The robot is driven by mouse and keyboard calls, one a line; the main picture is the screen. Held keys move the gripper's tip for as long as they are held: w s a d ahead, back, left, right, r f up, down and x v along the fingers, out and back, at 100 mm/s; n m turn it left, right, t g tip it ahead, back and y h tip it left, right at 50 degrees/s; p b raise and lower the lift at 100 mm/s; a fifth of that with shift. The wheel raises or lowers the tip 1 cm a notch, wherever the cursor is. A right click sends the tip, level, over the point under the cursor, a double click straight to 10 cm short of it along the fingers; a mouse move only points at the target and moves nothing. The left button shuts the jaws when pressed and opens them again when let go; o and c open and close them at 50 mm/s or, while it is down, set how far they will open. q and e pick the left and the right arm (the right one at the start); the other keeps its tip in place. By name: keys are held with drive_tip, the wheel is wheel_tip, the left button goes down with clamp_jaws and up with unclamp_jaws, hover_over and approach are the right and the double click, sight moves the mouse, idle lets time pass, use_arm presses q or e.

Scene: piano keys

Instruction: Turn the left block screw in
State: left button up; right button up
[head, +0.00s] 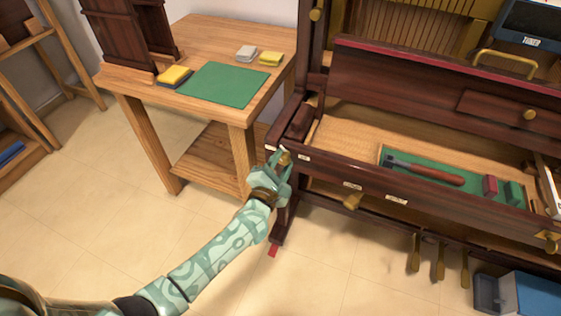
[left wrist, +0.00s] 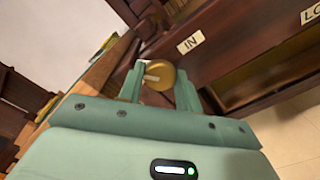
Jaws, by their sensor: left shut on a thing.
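The left block screw (left wrist: 159,71) is a round brass knob with a pale line on its face, in the left wrist view next to a label reading "IN". It also shows in the head view (head: 285,158), partly hidden by my gripper, at the left end of the piano's dark front rail. My left gripper (left wrist: 159,82) is shut on this screw, with one finger on each side of it. The same gripper shows in the head view (head: 281,164). A second brass screw (head: 549,240) is at the right end of the rail. My right gripper is not in view.
A wooden table (head: 215,40) with a green mat (head: 222,85) stands left of the piano. Inside the open piano, a green-lined tray (head: 480,190) holds a wood-handled tool (head: 425,170). Brass pedals (head: 438,258) and a blue box (head: 530,293) are low at right.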

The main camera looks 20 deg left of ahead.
use_arm(q)
drive_tip(key=m+p, duration=0.1)
drive_tip(key=m, duration=0.2)
drive_tip(key=shift+r, duration=0.1)
drive_tip(key=m+p, duration=0.1)
drive_tip(key=m, duration=0.3)
drive_tip(key=m+p, duration=0.2)
drive_tip(key=m, duration=0.4)
drive_tip(key=shift+m, duration=0.4)
drive_tip(key=m+p, duration=0.1)
drive_tip(key=m, duration=1)
drive_tip(key=shift+s+f, duration=0.1)
drive_tip(key=shift+f, duration=0.15)
drive_tip(key=shift+m, duration=0.3)
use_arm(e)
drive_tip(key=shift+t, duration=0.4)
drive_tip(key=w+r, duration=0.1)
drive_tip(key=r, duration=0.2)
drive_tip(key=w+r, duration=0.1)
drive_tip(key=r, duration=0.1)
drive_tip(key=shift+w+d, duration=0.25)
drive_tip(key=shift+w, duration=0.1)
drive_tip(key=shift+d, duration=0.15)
use_arm(q)
drive_tip(key=o, duration=1)
drive_tip(key=shift+r, duration=0.1)
